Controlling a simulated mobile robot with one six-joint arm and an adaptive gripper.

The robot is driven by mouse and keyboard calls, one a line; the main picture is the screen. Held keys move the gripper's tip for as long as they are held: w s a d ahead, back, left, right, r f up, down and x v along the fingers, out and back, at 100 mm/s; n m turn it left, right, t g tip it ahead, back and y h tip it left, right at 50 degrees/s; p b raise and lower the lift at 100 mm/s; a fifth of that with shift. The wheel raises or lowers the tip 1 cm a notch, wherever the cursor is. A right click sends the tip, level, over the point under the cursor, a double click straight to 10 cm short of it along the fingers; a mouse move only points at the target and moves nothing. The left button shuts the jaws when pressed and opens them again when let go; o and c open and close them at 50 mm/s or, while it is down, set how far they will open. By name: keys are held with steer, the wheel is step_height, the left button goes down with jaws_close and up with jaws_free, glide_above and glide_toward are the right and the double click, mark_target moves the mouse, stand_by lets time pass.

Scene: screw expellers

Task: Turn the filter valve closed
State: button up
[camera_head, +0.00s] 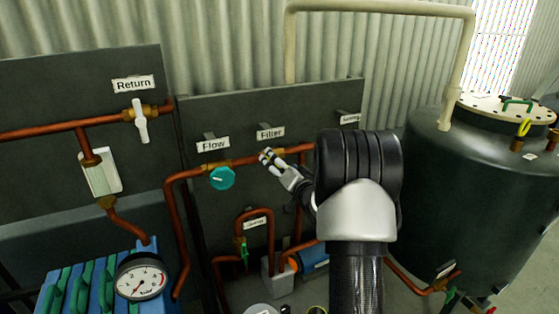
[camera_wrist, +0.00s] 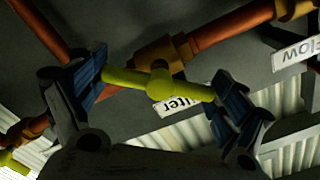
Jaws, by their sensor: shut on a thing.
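The filter valve's yellow handle (camera_wrist: 158,83) lies crosswise between the fingers of my gripper (camera_wrist: 158,92) in the wrist view. One finger pad touches each end of the handle. The brass valve body (camera_wrist: 165,55) sits on a copper pipe just behind the handle. The "Filter" label (camera_head: 270,133) is on the dark panel above the valve in the head view. My gripper (camera_head: 268,160) reaches the pipe below that label. The handle is mostly hidden by the fingers in the head view.
The teal Flow valve knob (camera_head: 222,178) is close to the left of my gripper. A white Return valve handle (camera_head: 140,122) is farther left. A pressure gauge (camera_head: 140,278) stands at lower left. A large dark tank (camera_head: 470,190) fills the right side.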

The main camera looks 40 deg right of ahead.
steer(key=m+p, duration=0.2)
steer(key=m, duration=0.2)
steer(key=shift+m, duration=0.4)
steer(key=m+p, duration=0.2)
steer(key=m, duration=0.2)
steer(key=shift+m, duration=0.4)
steer(key=o, duration=0.8)
steer(key=v, duration=1.2)
steer(key=shift+d, duration=0.1)
